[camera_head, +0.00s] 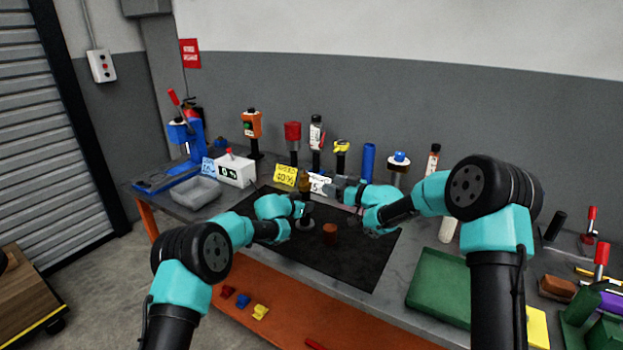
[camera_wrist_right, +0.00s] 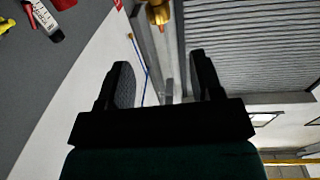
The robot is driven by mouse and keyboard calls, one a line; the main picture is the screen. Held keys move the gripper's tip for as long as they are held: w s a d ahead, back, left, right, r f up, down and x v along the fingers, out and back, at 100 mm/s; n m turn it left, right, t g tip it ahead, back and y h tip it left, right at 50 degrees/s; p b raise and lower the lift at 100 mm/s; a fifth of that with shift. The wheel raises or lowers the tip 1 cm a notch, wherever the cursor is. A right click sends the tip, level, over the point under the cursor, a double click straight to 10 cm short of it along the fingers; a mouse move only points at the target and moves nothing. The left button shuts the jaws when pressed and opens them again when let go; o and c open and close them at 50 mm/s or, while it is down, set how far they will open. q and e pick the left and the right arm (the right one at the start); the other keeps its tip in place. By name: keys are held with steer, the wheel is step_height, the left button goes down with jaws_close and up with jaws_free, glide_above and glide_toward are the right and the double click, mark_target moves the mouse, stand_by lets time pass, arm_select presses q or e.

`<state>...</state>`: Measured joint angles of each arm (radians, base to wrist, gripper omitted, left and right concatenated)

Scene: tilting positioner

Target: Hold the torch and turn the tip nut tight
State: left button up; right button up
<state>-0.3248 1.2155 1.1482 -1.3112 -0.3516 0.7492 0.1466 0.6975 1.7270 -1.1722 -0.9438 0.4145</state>
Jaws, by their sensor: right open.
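The torch stands upright on the dark mat, with a dark body and a brass tip nut (camera_head: 304,181) at its top. The brass tip also shows at the top edge of the right wrist view (camera_wrist_right: 158,13). My left gripper (camera_head: 301,208) is at the torch's body, below the nut; whether its jaws are shut on it I cannot tell. My right gripper (camera_head: 332,190) is just right of the nut, pointing left at it. In the right wrist view its two fingers are apart with nothing between them, and the brass tip lies beyond them.
A brown cylinder (camera_head: 330,234) stands on the black mat (camera_head: 352,262) close to the torch. Several fixtures, a grey tray (camera_head: 196,192) and yellow (camera_head: 286,174) and white cards line the back. A green box (camera_head: 440,285) is at right. The mat's front is clear.

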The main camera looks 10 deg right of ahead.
mark_target(308, 177)
steer(key=x, duration=1.2)
steer(key=shift+w, duration=0.1)
steer(key=shift+c, duration=0.4)
steer(key=c, duration=0.8)
steer(key=shift+c, duration=0.2)
